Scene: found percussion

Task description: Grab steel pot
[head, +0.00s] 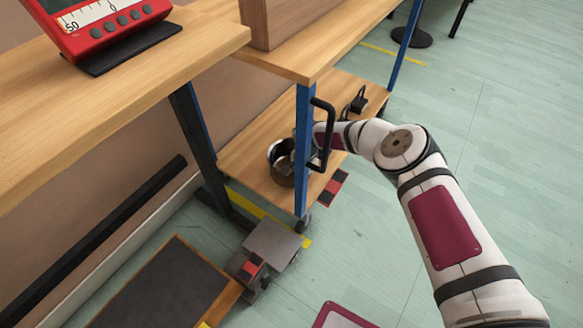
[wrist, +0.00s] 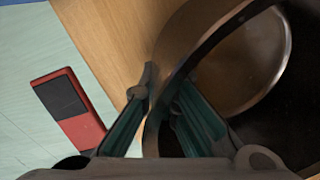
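The steel pot (head: 281,171) stands on the wooden lower shelf of a cart, partly hidden behind a blue post. In the wrist view the pot (wrist: 238,62) fills the right side, with its curved rim and dark inside showing. My gripper (wrist: 166,84) straddles the pot's wall, with the left finger outside and the right finger inside. The fingers are close together and appear to press on the wall from both sides. In the head view my gripper is mostly hidden behind the post and the black handle.
A blue post (head: 303,150) with a black handle (head: 324,135) stands right before the pot. A dark padlock-shaped object (head: 358,102) lies farther back on the lower shelf (head: 262,128). A red and black block (wrist: 68,104) is below the shelf edge. Open floor lies to the right.

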